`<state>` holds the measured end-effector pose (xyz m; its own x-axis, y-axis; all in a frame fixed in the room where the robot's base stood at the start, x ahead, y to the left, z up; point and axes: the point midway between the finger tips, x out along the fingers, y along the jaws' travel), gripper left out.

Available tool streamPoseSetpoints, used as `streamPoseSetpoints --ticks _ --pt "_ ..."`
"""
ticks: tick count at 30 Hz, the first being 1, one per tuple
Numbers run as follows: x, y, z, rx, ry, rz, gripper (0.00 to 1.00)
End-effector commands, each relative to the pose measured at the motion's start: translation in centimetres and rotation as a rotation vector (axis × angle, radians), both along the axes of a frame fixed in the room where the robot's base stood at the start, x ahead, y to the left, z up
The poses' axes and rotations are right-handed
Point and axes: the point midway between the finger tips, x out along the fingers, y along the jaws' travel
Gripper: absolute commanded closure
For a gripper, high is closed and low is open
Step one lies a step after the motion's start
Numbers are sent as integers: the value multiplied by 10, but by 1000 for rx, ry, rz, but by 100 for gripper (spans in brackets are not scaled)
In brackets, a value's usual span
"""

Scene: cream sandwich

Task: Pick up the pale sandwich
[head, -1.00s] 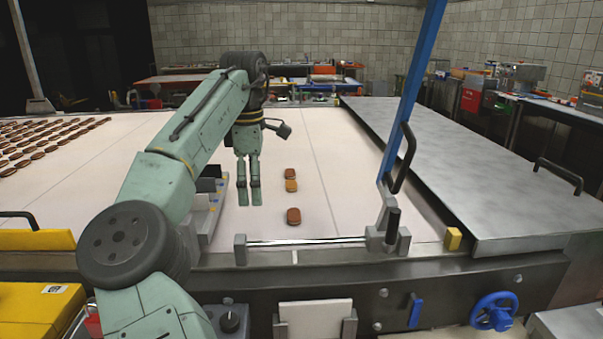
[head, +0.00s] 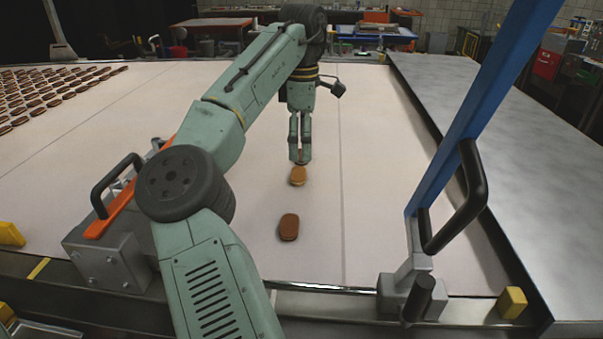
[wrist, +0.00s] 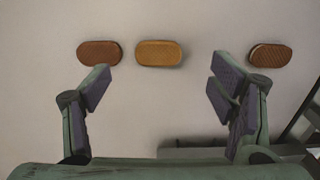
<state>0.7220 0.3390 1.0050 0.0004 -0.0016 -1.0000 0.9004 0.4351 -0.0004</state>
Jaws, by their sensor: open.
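The pale sandwich (head: 298,176) is a golden tan oval lying on the white belt, in a row between two brown ones. In the wrist view the pale sandwich (wrist: 159,53) lies ahead of the open fingers, roughly centred between them sideways. My gripper (head: 300,157) points down over the row, just beyond the pale sandwich in the head view. In the wrist view my gripper (wrist: 159,88) has its fingers wide apart with nothing between them. Its exact height above the belt is hard to tell.
A brown sandwich (head: 289,227) lies nearer, with a clear gap; another brown sandwich (wrist: 99,53) sits close beside the pale one, near the left finger. Many sandwiches (head: 45,90) lie at far left. A blue post (head: 480,110) with a black handle stands at right.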

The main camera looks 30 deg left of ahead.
Motion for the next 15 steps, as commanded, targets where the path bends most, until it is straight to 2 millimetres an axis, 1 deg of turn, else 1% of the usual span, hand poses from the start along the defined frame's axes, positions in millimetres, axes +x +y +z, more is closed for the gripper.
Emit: streamPoseSetpoints --ticks 3,8,10,14,15 --pt "-1 1 -14 1 2 1 22" --pt "-1 2 -24 2 2 1 22" --pt "-2 5 -31 2 3 2 22" --pt "-4 11 -50 2 3 2 22" --pt "-3 10 -57 2 3 -1 22"
